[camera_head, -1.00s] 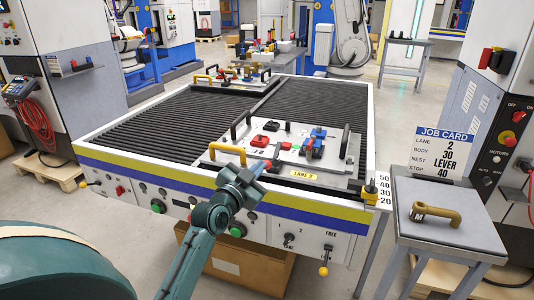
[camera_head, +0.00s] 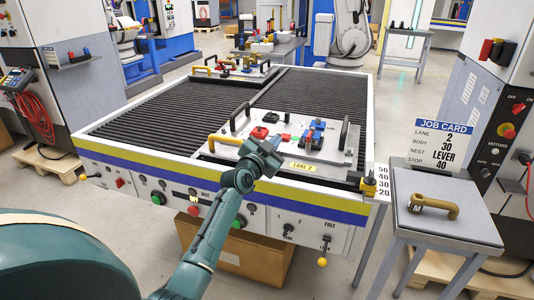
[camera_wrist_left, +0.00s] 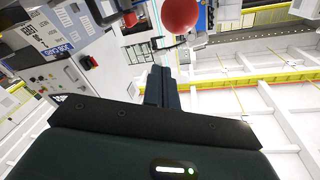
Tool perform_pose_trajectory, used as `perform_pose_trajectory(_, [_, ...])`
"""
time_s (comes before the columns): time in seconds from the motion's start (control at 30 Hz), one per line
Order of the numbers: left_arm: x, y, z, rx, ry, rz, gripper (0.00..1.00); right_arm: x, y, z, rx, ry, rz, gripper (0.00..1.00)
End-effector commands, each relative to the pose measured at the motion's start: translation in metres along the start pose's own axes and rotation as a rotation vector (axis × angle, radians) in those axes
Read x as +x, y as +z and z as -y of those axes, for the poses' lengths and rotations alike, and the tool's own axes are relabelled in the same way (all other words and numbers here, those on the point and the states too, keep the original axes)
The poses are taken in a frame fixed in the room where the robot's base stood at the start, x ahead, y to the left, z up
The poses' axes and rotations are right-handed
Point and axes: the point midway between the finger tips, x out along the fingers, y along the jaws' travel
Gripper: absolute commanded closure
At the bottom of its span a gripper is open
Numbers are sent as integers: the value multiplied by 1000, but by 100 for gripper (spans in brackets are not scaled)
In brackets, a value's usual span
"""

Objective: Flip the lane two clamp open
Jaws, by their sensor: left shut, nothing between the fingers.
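The fixture tray (camera_head: 225,147) is a light grey plate on the bench, with a yellow "LANE 2" label (camera_head: 302,166) at its front edge. Red parts (camera_head: 259,132) and a blue and black part (camera_head: 316,133) sit on the tray; I cannot tell which is the clamp, or its position. My left gripper (camera_head: 273,146) is over the tray's front edge, in front of the red parts. Its fingers (camera_wrist_left: 161,88) are shut and empty in the left wrist view. A red ball (camera_wrist_left: 180,14) shows close beyond them; contact cannot be told. My right gripper is not in view.
Upright black handles (camera_head: 344,133) and a yellow handle (camera_head: 225,140) stand on the tray. A yellow-knobbed lever (camera_head: 322,262) hangs on the bench front.

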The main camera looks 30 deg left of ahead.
Motion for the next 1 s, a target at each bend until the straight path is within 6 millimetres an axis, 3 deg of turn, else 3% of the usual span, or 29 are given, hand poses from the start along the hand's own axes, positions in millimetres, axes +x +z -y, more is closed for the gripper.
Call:
perform_pose_trajectory(0.1, [-5,20,-1,5,2,4,100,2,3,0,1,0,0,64])
perform_pose_trajectory(0.3, [-12,36,0,2,0,0,100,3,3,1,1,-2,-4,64])
perform_pose_trajectory(0.7, [-13,38,0,2,0,0,100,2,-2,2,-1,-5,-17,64])
perform_pose_trajectory(1.0, [-15,46,-4,10,-16,-33,100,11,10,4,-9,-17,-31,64])
